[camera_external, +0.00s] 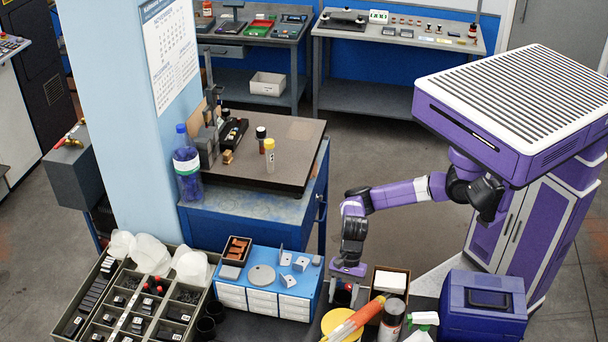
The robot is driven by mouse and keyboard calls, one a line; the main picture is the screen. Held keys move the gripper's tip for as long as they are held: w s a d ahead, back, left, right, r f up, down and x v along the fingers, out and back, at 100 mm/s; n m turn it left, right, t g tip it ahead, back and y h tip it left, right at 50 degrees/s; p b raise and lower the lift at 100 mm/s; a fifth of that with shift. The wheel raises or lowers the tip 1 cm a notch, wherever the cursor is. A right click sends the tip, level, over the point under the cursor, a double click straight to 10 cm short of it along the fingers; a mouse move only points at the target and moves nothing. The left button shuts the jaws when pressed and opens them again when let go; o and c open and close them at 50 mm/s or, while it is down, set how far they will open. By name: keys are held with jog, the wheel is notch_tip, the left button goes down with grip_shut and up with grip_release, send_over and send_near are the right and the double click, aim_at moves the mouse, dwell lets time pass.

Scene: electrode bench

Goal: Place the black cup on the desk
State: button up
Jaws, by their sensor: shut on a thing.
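My gripper (347,283) is low over the front bench, to the right of the blue drawer box. It is shut on a small dark thing, mostly hidden by the jaws; I cannot tell whether that is a black cup. Two black cups (206,326) stand close together on the front bench, between the sorting tray and the drawer box, apart from my gripper. The desk behind, a blue one with a dark top (300,150), carries a bottle, a stand and small jars.
The blue drawer box (262,300) has small parts on top. A sorting tray (66,325) is at the left.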

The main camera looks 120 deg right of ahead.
aim_at(341, 302)
jog(key=shift+f+b, duration=0.45)
jog(key=shift+f, duration=2.45)
jog(key=shift+f, duration=0.15)
jog(key=o, duration=1.4)
jog(key=shift+o, duration=0.2)
jog(key=shift+r, duration=0.45)
jog(key=p+v, duration=0.2)
jog(key=v, duration=0.9)
jog(key=shift+s+d+r, duration=0.15)
jog(key=shift+d+r, duration=0.05)
